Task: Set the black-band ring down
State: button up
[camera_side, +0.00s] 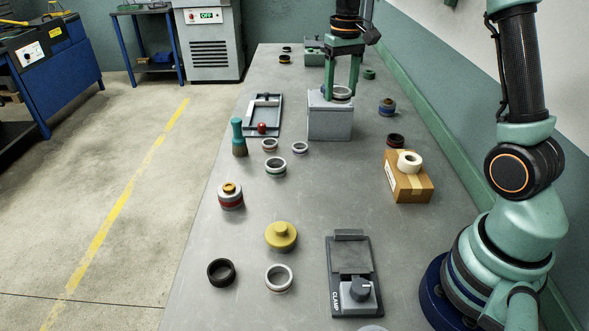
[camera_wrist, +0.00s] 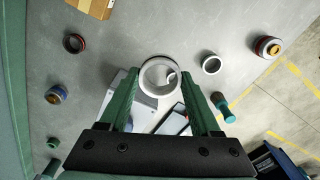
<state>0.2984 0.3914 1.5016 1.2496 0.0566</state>
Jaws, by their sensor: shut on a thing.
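My gripper (camera_side: 341,95) is shut on a silver-grey ring (camera_side: 342,91), at the top of the pale grey block (camera_side: 330,124) in the side view. The fingers point down with the ring between their tips. In the wrist view the held ring (camera_wrist: 144,82) shows its bright rim from above, between the two green fingers. The block's far part is hidden behind the fingers.
A grey frame with a red knob (camera_side: 262,128) lies left of the block. Several rings, including a plain one (camera_side: 300,147), lie nearer. A cardboard box (camera_side: 410,186) with a white roll stands right, and a clamp (camera_side: 352,278) lies in front.

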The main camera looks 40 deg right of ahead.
jog(key=m, duration=0.1)
send_over(343, 155)
jog(key=shift+m, duration=0.3)
notch_tip(343, 155, down, 20)
jog(key=shift+w+f, duration=0.1)
jog(key=o, duration=1.5)
jog(key=shift+f, duration=0.1)
jog(key=shift+c, duration=0.2)
